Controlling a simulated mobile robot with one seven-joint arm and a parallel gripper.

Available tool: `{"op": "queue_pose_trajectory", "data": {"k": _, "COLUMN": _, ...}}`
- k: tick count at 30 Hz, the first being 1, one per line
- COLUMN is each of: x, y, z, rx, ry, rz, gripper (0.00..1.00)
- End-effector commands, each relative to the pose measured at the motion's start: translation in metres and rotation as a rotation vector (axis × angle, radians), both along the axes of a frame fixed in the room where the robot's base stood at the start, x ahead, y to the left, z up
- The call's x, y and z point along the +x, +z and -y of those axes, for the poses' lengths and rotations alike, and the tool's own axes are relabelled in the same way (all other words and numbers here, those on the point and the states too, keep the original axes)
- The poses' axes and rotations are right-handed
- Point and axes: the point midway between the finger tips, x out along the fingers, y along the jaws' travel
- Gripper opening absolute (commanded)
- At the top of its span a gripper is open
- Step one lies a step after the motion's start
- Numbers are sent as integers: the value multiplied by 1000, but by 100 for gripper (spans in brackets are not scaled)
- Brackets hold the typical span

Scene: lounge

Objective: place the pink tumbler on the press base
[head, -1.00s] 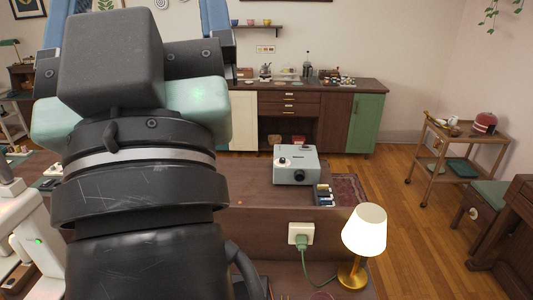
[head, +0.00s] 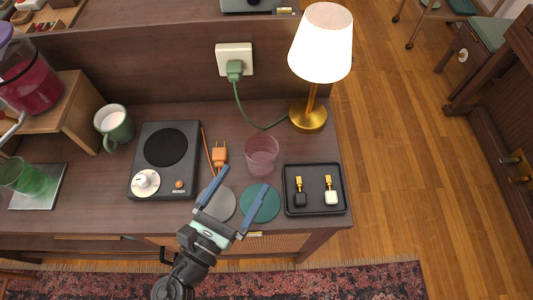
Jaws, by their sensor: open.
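The pink tumbler (head: 262,155), clear and pinkish, stands upright on the dark desk, right of centre in the head view. My gripper (head: 246,177) is open, its two blue fingers spread and pointing toward the tumbler from the near side. Nothing is between the fingers, and they look apart from the tumbler. I cannot tell for sure which thing is the press base. A flat grey square plate (head: 50,196) at the far left holds a green tumbler (head: 28,180), below a jar of red liquid (head: 30,85) with a spout.
A hot plate (head: 165,160), a green mug (head: 114,126) and an orange plug (head: 219,154) stand left of the tumbler. Grey (head: 222,204) and green (head: 266,206) coasters lie in front. A black tray (head: 315,208) and a lamp (head: 319,45) are at the right.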

Motion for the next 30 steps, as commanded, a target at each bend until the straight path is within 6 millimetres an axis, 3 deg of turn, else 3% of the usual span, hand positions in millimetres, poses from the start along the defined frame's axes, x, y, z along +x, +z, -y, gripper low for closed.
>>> {"op": "queue_pose_trajectory", "data": {"k": 10, "x": 50, "y": 0, "z": 30, "rx": -16, "ry": -2, "rz": -4, "gripper": 100}}
{"op": "queue_pose_trajectory", "data": {"k": 30, "x": 109, "y": -1, "z": 64, "rx": -13, "ry": 0, "rz": -3, "gripper": 100}}
